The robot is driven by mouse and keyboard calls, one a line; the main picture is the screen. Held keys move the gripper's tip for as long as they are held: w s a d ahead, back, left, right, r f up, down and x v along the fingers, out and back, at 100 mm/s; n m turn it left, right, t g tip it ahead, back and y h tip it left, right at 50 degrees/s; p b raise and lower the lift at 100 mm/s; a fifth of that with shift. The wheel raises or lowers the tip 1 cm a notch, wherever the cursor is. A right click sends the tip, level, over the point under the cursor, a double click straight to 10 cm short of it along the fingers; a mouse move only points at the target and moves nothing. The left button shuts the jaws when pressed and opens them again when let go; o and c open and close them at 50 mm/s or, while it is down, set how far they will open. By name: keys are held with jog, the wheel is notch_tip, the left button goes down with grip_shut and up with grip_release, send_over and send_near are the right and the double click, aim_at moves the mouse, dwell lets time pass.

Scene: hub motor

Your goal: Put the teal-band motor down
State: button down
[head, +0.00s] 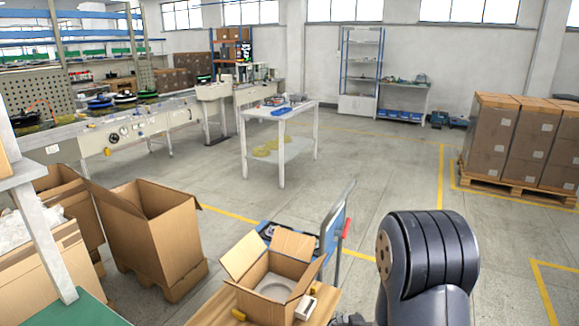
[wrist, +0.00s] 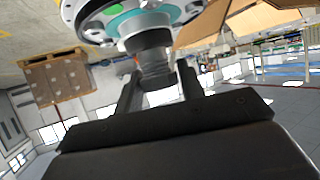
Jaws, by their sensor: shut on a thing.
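The teal-band motor (wrist: 145,20) is at the top of the wrist view. It has a silver flange with holes, a teal ring and a dark stub. My gripper (wrist: 158,75) is shut on the dark stub, one finger on each side. The motor's far part is cut off by the picture edge. In the head view my dark arm is at the lower right, and I cannot make out the motor there. I cannot tell from these views what is directly under the motor.
An open cardboard box (head: 264,302) with a grey round shape inside stands on a wooden top at bottom centre. A small white box (head: 306,307) is beside it. A blue cart (head: 335,228) stands behind. Large open cartons (head: 160,235) are left; stacked boxes (head: 510,135) are right.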

jog(key=s+f, duration=0.3)
jog(key=f, duration=0.1)
jog(key=shift+s+f, duration=0.6)
jog(key=shift+s, duration=0.05)
